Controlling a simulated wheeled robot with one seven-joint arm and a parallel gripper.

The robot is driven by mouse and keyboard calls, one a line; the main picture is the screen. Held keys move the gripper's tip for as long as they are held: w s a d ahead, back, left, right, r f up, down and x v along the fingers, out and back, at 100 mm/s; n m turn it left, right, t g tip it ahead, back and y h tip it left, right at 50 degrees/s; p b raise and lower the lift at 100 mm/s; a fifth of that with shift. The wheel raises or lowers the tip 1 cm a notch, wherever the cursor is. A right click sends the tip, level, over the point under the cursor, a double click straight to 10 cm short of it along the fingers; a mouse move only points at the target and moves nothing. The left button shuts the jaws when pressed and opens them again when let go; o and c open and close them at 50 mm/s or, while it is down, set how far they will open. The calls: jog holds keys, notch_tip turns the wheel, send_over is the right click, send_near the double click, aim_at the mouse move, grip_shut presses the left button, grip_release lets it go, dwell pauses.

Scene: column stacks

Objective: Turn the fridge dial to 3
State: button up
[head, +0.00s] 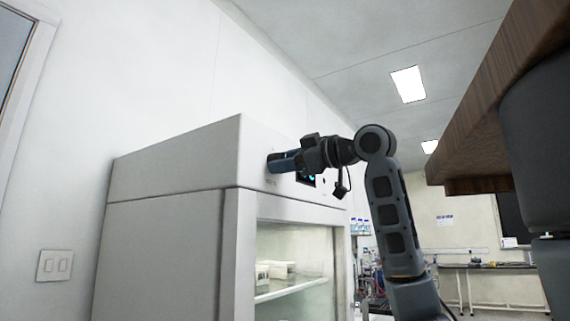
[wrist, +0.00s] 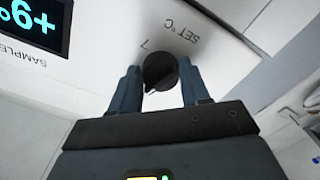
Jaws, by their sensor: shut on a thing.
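The fridge (head: 165,235) is a tall grey-white cabinet with a glass front. In the wrist view its dial (wrist: 160,72) is a round black knob below the upside-down "SET °C" label. The figure 7 shows beside its upper left edge; no other scale figures can be read. A pointer mark seems to lie at the knob's lower left. My gripper (wrist: 160,80) is shut on the dial, with one blue finger at each side. In the head view my gripper (head: 278,163) reaches the fridge's upper front panel, and hides the dial.
A lit display (wrist: 35,20) sits beside the dial, on the same panel. Shelves with white boxes (head: 272,268) show through the fridge's glass. A wooden overhang (head: 500,95) is at the upper right, and a bench (head: 485,267) stands far behind.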

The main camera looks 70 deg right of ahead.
jog(key=shift+n, duration=2.1)
jog(key=o, duration=1)
jog(key=shift+o, duration=0.2)
jog(key=b+v, duration=0.1)
jog(key=v, duration=0.6)
jog(key=shift+s+b, duration=0.35)
jog(key=shift+a, duration=0.1)
